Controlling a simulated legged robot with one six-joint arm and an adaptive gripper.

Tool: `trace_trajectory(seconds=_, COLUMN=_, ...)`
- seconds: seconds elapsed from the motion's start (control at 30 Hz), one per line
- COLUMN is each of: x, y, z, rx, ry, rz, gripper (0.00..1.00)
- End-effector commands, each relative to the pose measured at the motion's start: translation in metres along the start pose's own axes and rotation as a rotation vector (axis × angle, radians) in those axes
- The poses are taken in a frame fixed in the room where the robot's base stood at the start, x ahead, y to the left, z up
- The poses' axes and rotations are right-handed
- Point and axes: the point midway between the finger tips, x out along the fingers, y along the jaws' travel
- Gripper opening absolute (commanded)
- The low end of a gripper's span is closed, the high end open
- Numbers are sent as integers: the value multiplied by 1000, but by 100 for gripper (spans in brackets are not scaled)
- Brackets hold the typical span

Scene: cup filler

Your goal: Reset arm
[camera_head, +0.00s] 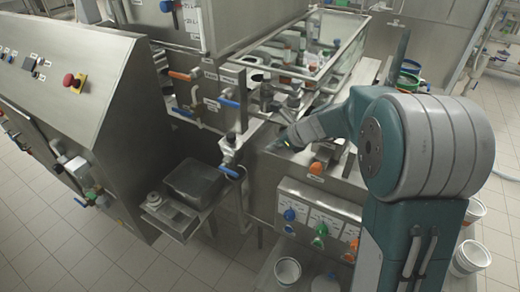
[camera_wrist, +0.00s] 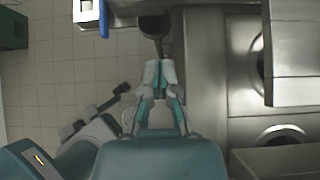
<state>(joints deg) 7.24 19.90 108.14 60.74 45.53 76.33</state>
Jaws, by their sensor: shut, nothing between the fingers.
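My gripper (camera_wrist: 160,66) shows in the middle of the wrist view. Its two pale fingertips are together, with nothing seen between them. A dark rounded part (camera_wrist: 154,24) lies just beyond the fingertips in that view; I cannot tell whether they touch it. In the head view my teal and grey arm reaches left from the right side over the steel machine (camera_head: 262,180). The far end of the arm is small there, near the machine's top, and its fingers are hard to make out.
A sloped steel control cabinet (camera_head: 110,90) with a red button (camera_head: 69,80) stands at left. A glass-walled tank (camera_head: 345,65) and blue-handled valves (camera_head: 228,103) are behind the arm. White buckets (camera_head: 288,271) stand low in front. Tiled floor (camera_head: 90,250) is open at lower left.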

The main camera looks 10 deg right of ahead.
Motion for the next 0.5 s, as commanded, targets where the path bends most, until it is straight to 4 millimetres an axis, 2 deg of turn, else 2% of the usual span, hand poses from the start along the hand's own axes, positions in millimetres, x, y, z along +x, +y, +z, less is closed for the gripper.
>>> trace_trajectory(seconds=0.03, x=-12, y=0, z=1, rx=-1, ry=-2, rz=-4, gripper=0)
trace_trajectory(seconds=0.2, x=-40, y=2, z=1, rx=-2, ry=1, rz=-2, gripper=0)
trace_trajectory(seconds=0.33, x=-52, y=1, z=0, rx=0, ry=1, rz=0, gripper=0)
trace_trajectory(seconds=0.5, x=-56, y=1, z=0, rx=-1, ry=2, rz=2, gripper=0)
